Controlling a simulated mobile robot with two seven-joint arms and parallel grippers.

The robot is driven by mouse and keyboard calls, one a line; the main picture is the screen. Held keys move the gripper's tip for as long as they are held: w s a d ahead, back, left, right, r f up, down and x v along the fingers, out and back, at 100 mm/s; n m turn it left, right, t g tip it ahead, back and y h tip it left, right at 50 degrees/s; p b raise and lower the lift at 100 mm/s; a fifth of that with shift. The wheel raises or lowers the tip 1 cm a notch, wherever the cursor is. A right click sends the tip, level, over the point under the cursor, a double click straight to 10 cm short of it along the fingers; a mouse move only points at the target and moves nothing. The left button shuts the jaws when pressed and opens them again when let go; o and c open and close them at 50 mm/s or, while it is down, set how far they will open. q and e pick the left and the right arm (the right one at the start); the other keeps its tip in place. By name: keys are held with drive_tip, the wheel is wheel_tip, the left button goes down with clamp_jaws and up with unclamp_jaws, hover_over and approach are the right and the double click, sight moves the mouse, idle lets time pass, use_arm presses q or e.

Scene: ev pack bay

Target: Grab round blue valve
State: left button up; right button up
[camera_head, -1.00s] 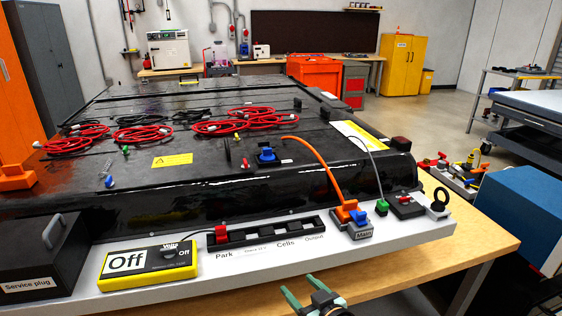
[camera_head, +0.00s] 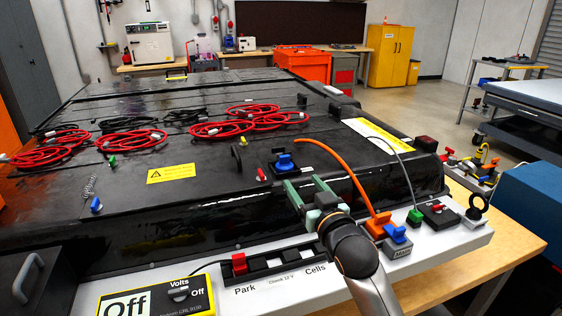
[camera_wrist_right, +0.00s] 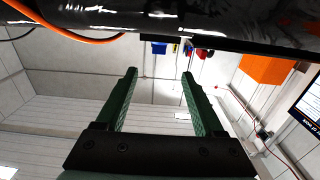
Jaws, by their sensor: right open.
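The round blue valve (camera_head: 285,161) stands on a dark base on top of the black battery pack, near its front edge. My right gripper (camera_head: 304,181) is just in front of it, slightly to its right and close to the pack's front edge. Its green fingers are open and point toward the pack, with nothing between them. The fingers (camera_wrist_right: 160,75) also show apart and empty in the right wrist view. I cannot make out the valve for sure in that view. My left gripper is not in view.
An orange cable (camera_head: 348,170) arches close to the right of my gripper. A small red part (camera_head: 261,174) lies left of the fingers. A blue clip (camera_head: 96,204), a yellow label (camera_head: 170,173) and coiled red cables (camera_head: 221,129) are on the pack. A yellow meter (camera_head: 190,302) is front left.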

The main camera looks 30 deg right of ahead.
approach(285, 157)
drive_tip(key=x, duration=0.2)
drive_tip(key=shift+w+d+f+p, duration=0.1)
drive_tip(key=shift+w+f+p, duration=0.2)
drive_tip(key=shift+w, duration=0.1)
drive_tip(key=shift+r+p+x, duration=0.1)
drive_tip(key=shift+p+x, duration=0.15)
drive_tip(key=shift+x, duration=1.1)
drive_tip(key=shift+r+p+x, duration=0.15)
drive_tip(key=shift+p+x, duration=0.05)
drive_tip(key=shift+x, duration=1.2)
clamp_jaws()
